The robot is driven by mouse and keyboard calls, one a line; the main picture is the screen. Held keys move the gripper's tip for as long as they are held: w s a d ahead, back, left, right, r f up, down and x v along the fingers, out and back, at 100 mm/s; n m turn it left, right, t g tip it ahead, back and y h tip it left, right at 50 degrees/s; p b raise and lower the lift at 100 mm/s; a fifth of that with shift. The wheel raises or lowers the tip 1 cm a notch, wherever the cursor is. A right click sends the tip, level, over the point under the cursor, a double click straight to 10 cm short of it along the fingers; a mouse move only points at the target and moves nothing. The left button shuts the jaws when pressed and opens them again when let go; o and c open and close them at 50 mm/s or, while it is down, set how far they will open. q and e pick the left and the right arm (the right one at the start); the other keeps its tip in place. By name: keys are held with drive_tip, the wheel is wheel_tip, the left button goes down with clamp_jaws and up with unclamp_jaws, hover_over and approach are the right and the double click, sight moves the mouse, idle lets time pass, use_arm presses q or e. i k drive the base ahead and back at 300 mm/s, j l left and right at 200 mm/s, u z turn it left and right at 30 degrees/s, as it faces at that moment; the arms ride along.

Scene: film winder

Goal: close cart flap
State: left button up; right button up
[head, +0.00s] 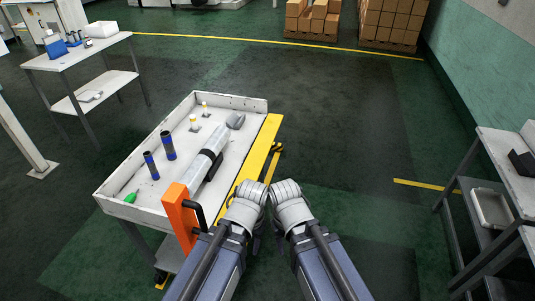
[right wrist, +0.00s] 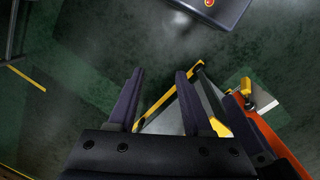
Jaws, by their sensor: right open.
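The cart (head: 107,195) stands left of centre in the head view, with a shallow white tray on top. A yellow flap (head: 263,150) runs along the tray's right side; its exact tilt is hard to judge. My left gripper (head: 250,205) is close to the near end of the flap; its fingers are hidden behind the wrist, and contact cannot be made out. My right gripper (right wrist: 161,75) is open and empty in the right wrist view, with its two fingers apart. In the head view my right wrist is beside the left one, right of the cart.
An orange post (head: 181,215) with a black handle (head: 200,212) is at the cart's near end. The tray holds dark cylinders, a long grey-white roll and a green item. A shelf table (head: 500,150) stands at the right. Floor right of the cart is clear.

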sight(253, 166)
drive_tip(key=i+l+u, duration=0.1)
drive_tip(key=i+l, duration=0.8)
drive_tip(key=l, duration=0.2)
drive_tip(key=j+u, duration=0.05)
